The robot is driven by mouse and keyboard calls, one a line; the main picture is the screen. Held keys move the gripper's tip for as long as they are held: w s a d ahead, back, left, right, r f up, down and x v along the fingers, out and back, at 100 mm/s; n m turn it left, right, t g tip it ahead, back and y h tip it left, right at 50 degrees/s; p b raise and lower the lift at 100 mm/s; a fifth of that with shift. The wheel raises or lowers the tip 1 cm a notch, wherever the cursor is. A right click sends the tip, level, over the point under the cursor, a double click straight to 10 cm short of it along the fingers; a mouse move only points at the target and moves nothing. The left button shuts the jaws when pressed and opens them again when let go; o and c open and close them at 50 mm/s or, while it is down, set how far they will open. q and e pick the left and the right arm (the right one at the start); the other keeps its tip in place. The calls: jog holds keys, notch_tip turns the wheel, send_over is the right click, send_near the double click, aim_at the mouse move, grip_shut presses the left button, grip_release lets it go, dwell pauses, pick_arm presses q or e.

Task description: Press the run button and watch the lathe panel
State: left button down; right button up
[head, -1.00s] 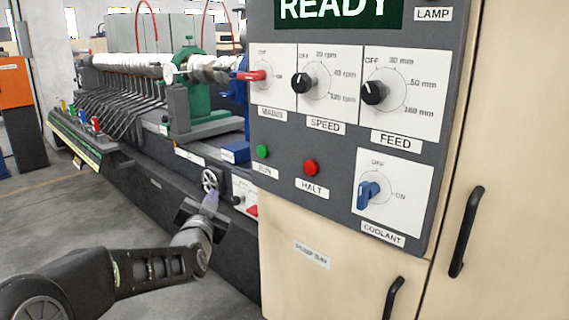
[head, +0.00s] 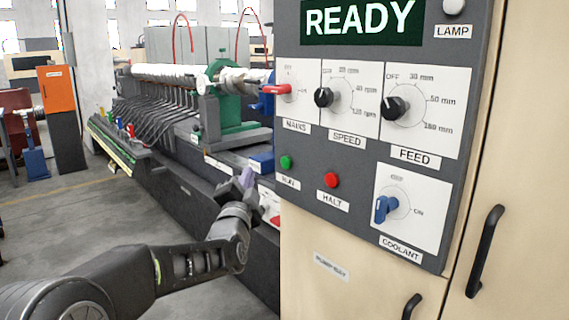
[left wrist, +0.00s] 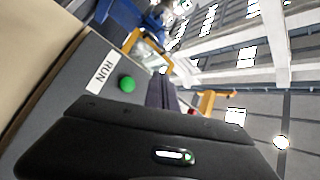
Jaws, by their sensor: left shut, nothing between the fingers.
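The lathe panel (head: 345,150) is grey, and its screen (head: 360,18) reads READY in white on dark green. The green run button (head: 286,162) sits at the panel's lower left above a RUN label; it also shows in the left wrist view (left wrist: 127,84). The red halt button (head: 331,180) is to its right. My left gripper (head: 247,178) is shut and empty, a little left of and below the run button and apart from it. In the left wrist view its dark fingers (left wrist: 162,92) point up past the button. My right gripper is not in view.
The panel also carries a red mains switch (head: 275,89), black speed (head: 323,97) and feed (head: 395,107) knobs, and a blue coolant switch (head: 386,208). The lamp (head: 453,6) looks pale. Black door handles (head: 484,250) stick out below right. The lathe stretches behind my arm.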

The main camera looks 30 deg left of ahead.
aim_at(286, 163)
pick_arm(q)
jog(key=w+d+p, duration=0.2)
jog(key=w, duration=0.6)
jog(key=shift+d+p, duration=0.15)
jog(key=shift+p, duration=0.15)
jog(key=shift+w, duration=0.1)
dwell(1.7)
jog(key=shift+w+d, duration=0.1)
jog(key=shift+w, duration=0.15)
